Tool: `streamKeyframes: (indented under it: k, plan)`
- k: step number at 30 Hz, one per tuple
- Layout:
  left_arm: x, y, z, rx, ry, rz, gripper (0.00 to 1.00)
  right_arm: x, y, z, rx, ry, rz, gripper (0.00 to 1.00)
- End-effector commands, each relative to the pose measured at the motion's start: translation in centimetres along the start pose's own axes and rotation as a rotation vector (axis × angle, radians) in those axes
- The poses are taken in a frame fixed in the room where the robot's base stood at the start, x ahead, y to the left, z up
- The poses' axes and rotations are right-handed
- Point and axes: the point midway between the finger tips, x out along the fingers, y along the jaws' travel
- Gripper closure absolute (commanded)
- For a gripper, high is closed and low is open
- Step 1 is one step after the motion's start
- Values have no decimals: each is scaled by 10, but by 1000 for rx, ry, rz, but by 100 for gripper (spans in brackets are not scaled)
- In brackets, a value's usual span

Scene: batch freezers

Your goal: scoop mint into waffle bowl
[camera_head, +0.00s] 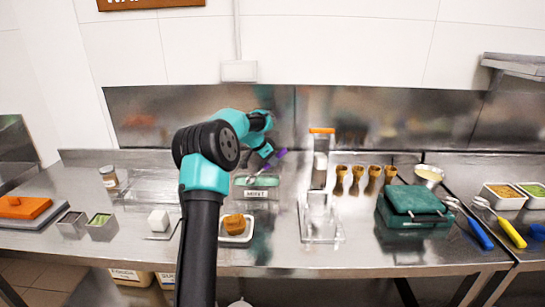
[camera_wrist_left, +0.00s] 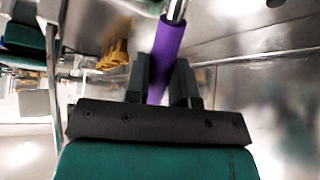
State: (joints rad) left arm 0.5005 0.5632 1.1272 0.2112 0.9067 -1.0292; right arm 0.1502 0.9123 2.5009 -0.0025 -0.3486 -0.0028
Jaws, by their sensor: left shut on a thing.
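My left gripper (camera_head: 268,153) is at the mint tub (camera_head: 258,194) near the back of the counter. It is shut on the purple handle (camera_head: 282,153) of a scoop, and the handle also shows between the two fingers in the left wrist view (camera_wrist_left: 167,45). The scoop's metal shaft runs out past the top of the wrist view, so its head is hidden there. The tub holds green mint and bears a MINT label. The brown waffle bowl (camera_head: 235,223) sits in a white tray (camera_head: 247,238) at the front, nearer than the tub. My right gripper is not in view.
A clear stand with an orange-topped press (camera_head: 320,160) is right of the tub. Several cones (camera_head: 357,178) and a green waffle iron (camera_head: 415,207) stand further right. A white block (camera_head: 158,220) and small metal tins (camera_head: 102,228) are at left.

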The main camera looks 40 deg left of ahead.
Motion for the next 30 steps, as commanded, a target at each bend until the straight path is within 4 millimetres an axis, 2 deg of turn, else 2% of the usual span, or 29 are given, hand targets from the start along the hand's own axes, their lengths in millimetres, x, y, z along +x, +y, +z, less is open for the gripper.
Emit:
streamKeyframes:
  k: [3,29,30]
  plan:
    - [2,0,6,0,0,-1,100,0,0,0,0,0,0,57]
    - [-26,0,44,0,0,-1,100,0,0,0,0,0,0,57]
    - [-22,1,42,3,-18,2,100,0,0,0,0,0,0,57]
